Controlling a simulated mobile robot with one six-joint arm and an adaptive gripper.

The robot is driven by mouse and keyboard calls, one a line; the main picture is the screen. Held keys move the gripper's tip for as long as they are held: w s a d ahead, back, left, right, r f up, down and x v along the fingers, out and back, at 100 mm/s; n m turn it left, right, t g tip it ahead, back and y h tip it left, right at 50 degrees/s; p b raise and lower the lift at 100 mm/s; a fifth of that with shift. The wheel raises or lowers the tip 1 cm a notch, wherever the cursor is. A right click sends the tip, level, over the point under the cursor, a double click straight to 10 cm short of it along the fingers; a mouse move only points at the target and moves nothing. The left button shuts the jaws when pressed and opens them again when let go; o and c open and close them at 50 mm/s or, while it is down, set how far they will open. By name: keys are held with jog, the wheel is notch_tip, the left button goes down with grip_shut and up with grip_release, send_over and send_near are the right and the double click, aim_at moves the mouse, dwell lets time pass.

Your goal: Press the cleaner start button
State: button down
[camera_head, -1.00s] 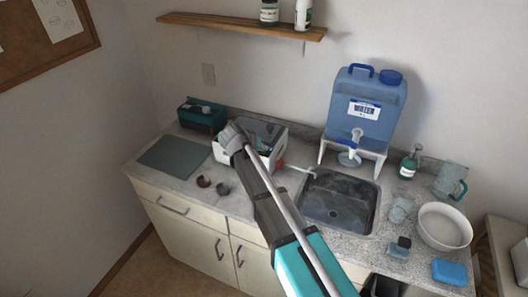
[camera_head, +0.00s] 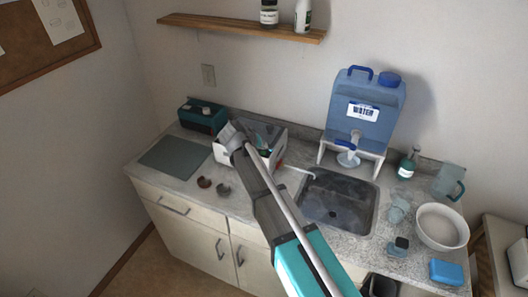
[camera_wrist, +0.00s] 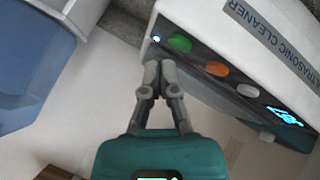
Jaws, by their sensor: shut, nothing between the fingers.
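The ultrasonic cleaner (camera_head: 281,146) is a white box on the counter, left of the sink, partly hidden by my arm. In the wrist view its dark front panel (camera_wrist: 198,79) carries a green button (camera_wrist: 180,44), an orange button (camera_wrist: 217,68), a white button (camera_wrist: 248,90) and a lit cyan display (camera_wrist: 284,116). A small light glows beside the green button. My gripper (camera_wrist: 159,68) is shut and empty, its fingertips close to the green button; I cannot tell whether they touch the panel. In the head view the fingers are hidden behind my wrist.
The sink (camera_head: 339,201) and blue water jug (camera_head: 364,105) stand right of the cleaner. A teal box (camera_head: 203,118), grey mat (camera_head: 174,158) and two small round pieces lie to the left. A white bowl (camera_head: 442,227) and blue sponge (camera_head: 446,272) are far right.

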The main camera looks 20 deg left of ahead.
aim_at(263, 153)
jog(key=shift+r+p, duration=2.7)
jog(key=shift+r, duration=0.15)
jog(key=shift+d, duration=0.1)
jog(key=d+f+m+g, duration=0.1)
jog(key=d+f+g, duration=0.2)
jog(key=d, duration=1.2)
jog(key=s+d+f+m+g+y+b, duration=0.1)
jog(key=s+d, duration=0.4)
jog(key=d, duration=0.4)
jog(key=s+d+f+m+g+y, duration=0.1)
jog(key=s+d+f+g, duration=0.1)
jog(key=s+d, duration=0.4)
jog(key=s+d+f+m+g+y+b, duration=0.1)
jog(key=s+d, duration=0.4)
jog(key=d, duration=0.8)
jog(key=shift+s+d+f+g+y+b, duration=0.15)
jog(key=shift+d+f+g+y+b, duration=0.15)
jog(key=shift+f+g, duration=0.35)
